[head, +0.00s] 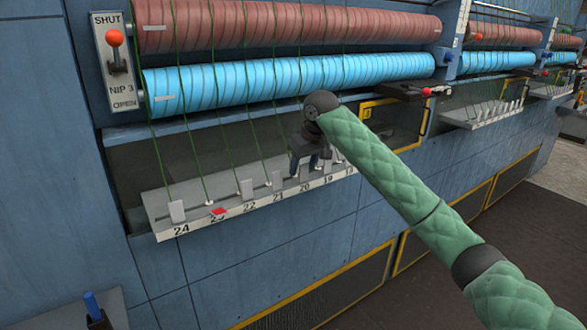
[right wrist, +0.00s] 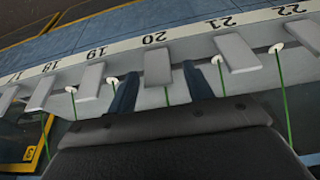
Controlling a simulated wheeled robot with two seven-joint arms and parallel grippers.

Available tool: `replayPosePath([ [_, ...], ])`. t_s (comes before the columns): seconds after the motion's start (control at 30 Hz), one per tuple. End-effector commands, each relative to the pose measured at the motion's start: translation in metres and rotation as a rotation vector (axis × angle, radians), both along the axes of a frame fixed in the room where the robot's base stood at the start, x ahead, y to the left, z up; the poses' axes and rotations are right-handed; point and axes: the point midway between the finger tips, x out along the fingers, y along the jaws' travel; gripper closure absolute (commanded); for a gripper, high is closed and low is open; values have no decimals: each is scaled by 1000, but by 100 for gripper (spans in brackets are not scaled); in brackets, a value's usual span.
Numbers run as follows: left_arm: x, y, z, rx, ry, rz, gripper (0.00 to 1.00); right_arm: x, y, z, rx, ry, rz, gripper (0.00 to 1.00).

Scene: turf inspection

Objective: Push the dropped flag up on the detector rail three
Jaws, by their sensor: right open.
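The detector rail (head: 205,222) is a pale ledge with numbered places, 24 at the left and falling numbers to the right. At 23 a red flag (head: 218,211) lies low, its number partly covered. Pale flags stand at other places, such as the one at 24 (head: 177,211) and the one at 22 (head: 246,188). My right gripper (head: 304,168) is open over the rail near 20, right of the red flag. In the right wrist view its fingers (right wrist: 161,92) appear on either side of the flag at 20 (right wrist: 157,62); contact is unclear. The red flag is outside that view.
A red-knobbed lever (head: 115,40) marked NIP 3 is at upper left. A blue-handled piece (head: 92,305) stands at lower left.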

Motion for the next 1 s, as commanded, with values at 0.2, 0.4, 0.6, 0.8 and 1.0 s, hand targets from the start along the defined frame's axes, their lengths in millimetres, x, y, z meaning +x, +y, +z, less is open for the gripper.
replayPosePath([
  [0.2, 0, 0, -24, 0, 0, 0, 58, -9, -4, 28, -1, -4, 2, 49],
  [0.4, 12, -2, -32, -1, -8, 0, 58, -17, -7, 54, -1, -2, 3, 49],
  [0.6, 20, -4, -32, -3, -13, 0, 58, -20, -9, 65, -3, -1, 2, 49],
  [0.8, 20, -4, -31, -3, -13, 0, 58, -20, -9, 66, -3, -1, 2, 49],
  [1.0, 19, -4, -31, -3, -12, 0, 58, -20, -9, 65, -2, 0, 3, 49],
])
